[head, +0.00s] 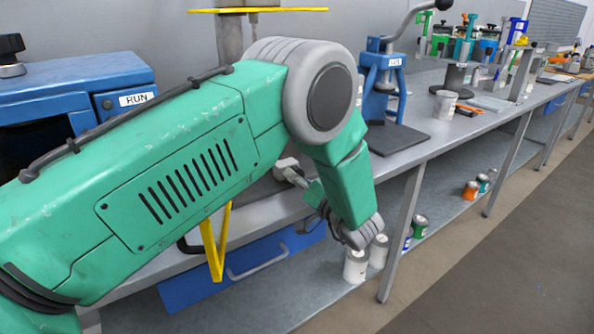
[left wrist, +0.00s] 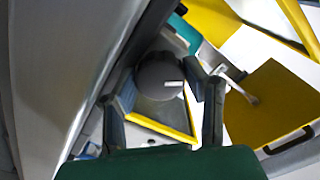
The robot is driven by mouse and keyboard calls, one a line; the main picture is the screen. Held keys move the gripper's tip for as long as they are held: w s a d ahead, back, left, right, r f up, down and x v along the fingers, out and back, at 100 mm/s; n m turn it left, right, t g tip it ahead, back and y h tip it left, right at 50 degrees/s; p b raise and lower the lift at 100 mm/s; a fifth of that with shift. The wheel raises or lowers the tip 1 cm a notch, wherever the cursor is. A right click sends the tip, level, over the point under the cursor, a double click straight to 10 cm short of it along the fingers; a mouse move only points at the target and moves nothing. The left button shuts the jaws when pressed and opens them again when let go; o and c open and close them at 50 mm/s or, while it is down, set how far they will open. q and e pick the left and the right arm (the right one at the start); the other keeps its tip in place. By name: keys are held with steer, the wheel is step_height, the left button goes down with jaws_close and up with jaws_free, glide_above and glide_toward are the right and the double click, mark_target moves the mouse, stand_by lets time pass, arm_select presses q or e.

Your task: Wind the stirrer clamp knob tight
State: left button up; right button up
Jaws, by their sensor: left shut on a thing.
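The clamp knob (left wrist: 157,76) is a dark grey round knob with a short white mark, seen in the left wrist view. My left gripper (left wrist: 160,84) has one dark finger on each side of the knob and is shut on it. In the head view my green left arm reaches across the bench and bends down, hiding the knob and most of the stirrer. Parts of a yellow frame (head: 215,245) show below the arm, and a yellow bar (head: 258,10) shows above it.
A blue machine labelled RUN (head: 75,90) stands at the left. A blue lever press (head: 385,80) stands beyond my arm, near a white tub (head: 445,104). Cans (head: 355,266) stand on the lower shelf. Grey floor (head: 500,270) lies open at the right.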

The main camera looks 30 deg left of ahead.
arm_select(q)
steer(key=shift+w+d+r+m+p, duration=0.2)
steer(key=shift+m+p, duration=0.1)
steer(key=shift+m, duration=0.2)
steer(key=shift+f, duration=0.1)
steer(key=o, duration=1.1)
steer(key=shift+c, duration=0.2)
steer(key=shift+o, duration=0.5)
steer(key=shift+d, duration=0.15)
steer(key=shift+s, duration=0.1)
